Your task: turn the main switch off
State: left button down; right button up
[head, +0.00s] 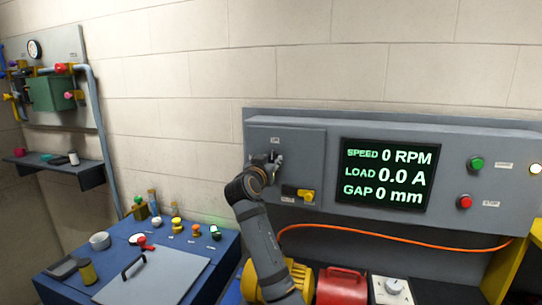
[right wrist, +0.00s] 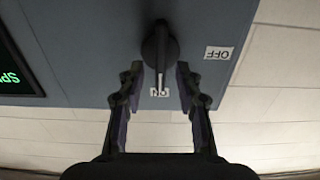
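The main switch (right wrist: 160,48) is a dark rotary knob on a grey panel box (head: 312,150). In the right wrist view, which looks upside down, its handle's pale pointer line points at the ON label (right wrist: 160,92). The OFF label (right wrist: 218,53) is to the right in that view. My right gripper (head: 270,160) is at the switch, which it mostly hides in the head view. In the right wrist view the right gripper (right wrist: 160,72) is open, one finger on each side of the handle, with a visible gap on both sides. My left gripper is not in view.
A screen (head: 387,175) reads 0 RPM, 0.0 A and 0 mm. Green (head: 477,163) and red (head: 465,202) buttons are to its right. A yellow part (head: 299,194) sits below the switch. A blue bench (head: 205,248) with several small items stands at left.

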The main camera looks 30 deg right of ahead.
jog(key=shift+w+d+f, duration=0.1)
jog(key=shift+w, duration=0.1)
grip_shut()
jog(key=shift+n, duration=0.3)
jog(key=n, duration=0.3)
jog(key=shift+w+n+p, duration=0.15)
jog(key=shift+n+p, duration=0.15)
jog(key=n+p, duration=0.2)
jog(key=n, duration=0.2)
jog(key=n+p, duration=0.2)
jog(key=n, duration=0.3)
jog(key=f+n+p, duration=0.1)
jog(key=n+p, duration=0.2)
jog(key=n, duration=0.1)
jog(key=shift+w+a+n, duration=0.25)
jog(key=shift+a+n, duration=0.05)
jog(key=shift+a, duration=0.05)
jog(key=shift+f+n, duration=0.15)
jog(key=shift+n, duration=0.15)
